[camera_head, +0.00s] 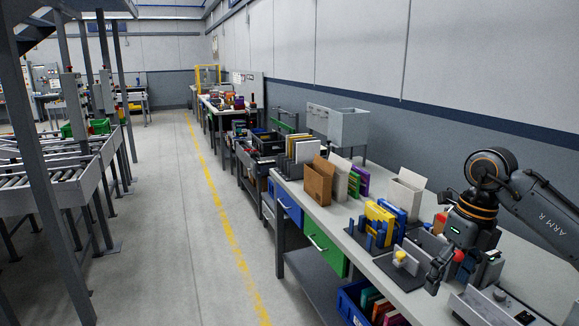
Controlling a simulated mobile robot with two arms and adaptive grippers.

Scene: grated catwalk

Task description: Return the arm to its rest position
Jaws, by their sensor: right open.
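My right arm (548,213), marked ARM R, comes in from the right edge over the near end of the workbench. It bends at a dark joint with an orange ring. My right gripper (456,268) points downward, low over the bench top, among the items there. Its jaws are open. A red round item (459,256) shows close to the fingers; I cannot tell whether it touches them. My left arm and left gripper are not in view.
The workbench (345,240) carries a brown box (319,181), yellow and blue upright pieces (379,221), a white open box (405,192) and a grey control box (497,306). A blue bin (350,303) sits below. A clear aisle (190,230) and roller conveyors (60,185) lie left.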

